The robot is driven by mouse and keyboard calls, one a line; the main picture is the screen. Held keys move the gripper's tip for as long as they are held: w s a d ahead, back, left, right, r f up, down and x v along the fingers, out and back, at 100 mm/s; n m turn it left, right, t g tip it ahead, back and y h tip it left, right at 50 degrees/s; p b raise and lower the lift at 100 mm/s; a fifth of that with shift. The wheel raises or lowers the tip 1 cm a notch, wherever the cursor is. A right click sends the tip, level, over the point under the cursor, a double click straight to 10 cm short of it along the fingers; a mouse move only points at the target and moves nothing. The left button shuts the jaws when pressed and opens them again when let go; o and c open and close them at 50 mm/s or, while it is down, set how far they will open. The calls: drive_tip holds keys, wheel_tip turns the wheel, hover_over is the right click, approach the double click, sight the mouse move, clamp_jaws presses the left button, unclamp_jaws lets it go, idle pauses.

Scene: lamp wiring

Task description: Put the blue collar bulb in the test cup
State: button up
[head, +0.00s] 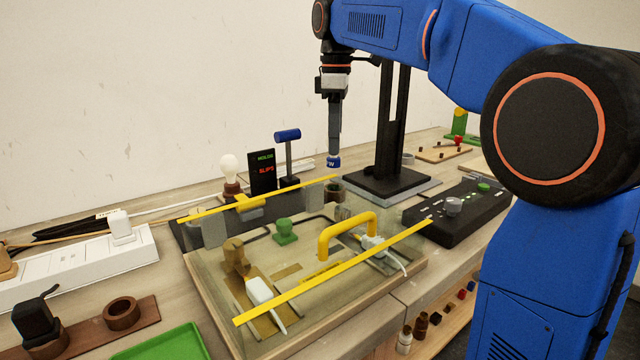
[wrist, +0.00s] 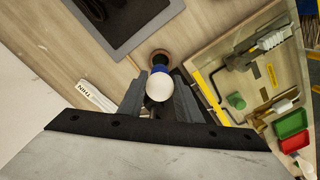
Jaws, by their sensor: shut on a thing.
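My gripper (head: 334,148) points straight down and is shut on the blue collar bulb. In the head view only the bulb's blue collar (head: 333,162) shows clearly, below the fingers. In the wrist view the white round glass and blue collar of the bulb (wrist: 160,86) sit between the two fingers of my gripper (wrist: 159,92). A brown round cup (head: 335,191), which looks like the test cup, stands below the bulb with a gap between them. In the wrist view this cup (wrist: 161,55) lies just beyond the bulb, partly hidden by it.
A clear cover with yellow edges and a yellow handle (head: 347,232) stands in front of the cup. A black sign reading HOLDS and SLIPS (head: 263,172), a blue-topped post (head: 288,136) and a white bulb (head: 229,168) stand left. A black column (head: 393,125) rises right.

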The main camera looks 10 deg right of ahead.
drive_tip(key=shift+f, duration=4.1)
drive_tip(key=shift+d+f, duration=0.1)
drive_tip(key=o, duration=1.1)
wheel_tip(320, 180, up, 11)
drive_tip(key=shift+r, duration=0.65)
drive_tip(key=shift+s, duration=0.15)
